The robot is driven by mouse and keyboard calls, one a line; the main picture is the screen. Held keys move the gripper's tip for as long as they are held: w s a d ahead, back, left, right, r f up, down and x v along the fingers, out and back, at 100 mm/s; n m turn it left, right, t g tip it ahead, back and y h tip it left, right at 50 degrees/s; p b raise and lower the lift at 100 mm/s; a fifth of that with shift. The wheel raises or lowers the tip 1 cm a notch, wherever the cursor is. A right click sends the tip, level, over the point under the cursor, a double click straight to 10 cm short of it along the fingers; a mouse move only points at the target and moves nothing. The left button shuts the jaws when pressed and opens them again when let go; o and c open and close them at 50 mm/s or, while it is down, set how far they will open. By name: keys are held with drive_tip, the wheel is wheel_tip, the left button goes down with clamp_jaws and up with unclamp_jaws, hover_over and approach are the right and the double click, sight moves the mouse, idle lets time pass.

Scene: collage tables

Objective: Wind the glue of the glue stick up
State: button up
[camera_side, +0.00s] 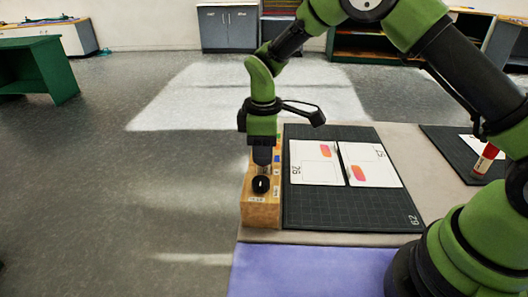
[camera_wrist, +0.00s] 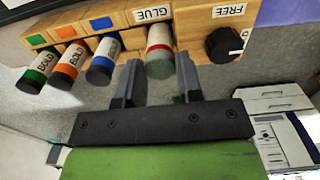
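The glue stick (camera_wrist: 160,48) sits in the slot labelled GLUE of the wooden rack (camera_wrist: 190,18) in the wrist view. It has a pale body, a red band and a grey-green end. My gripper (camera_wrist: 160,68) is open, with one finger on each side of the stick and a gap visible at the left finger. I cannot tell whether the right finger touches it. In the side view my gripper (camera_side: 262,155) points down over the rack (camera_side: 262,213) and hides the stick.
Several capped markers (camera_wrist: 103,62) stand beside the glue slot. A black round piece (camera_wrist: 222,45) is at the FREE slot. A dark mat (camera_side: 300,210) bears white cards (camera_side: 317,160). A red-and-white stick (camera_side: 485,160) stands on another mat (camera_side: 448,150) at right.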

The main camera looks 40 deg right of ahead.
drive_tip(key=shift+c, duration=1.1)
drive_tip(key=m, duration=0.4)
drive_tip(key=shift+m, duration=0.4)
drive_tip(key=shift+m, duration=0.5)
drive_tip(key=m, duration=0.3)
drive_tip(key=shift+m, duration=0.4)
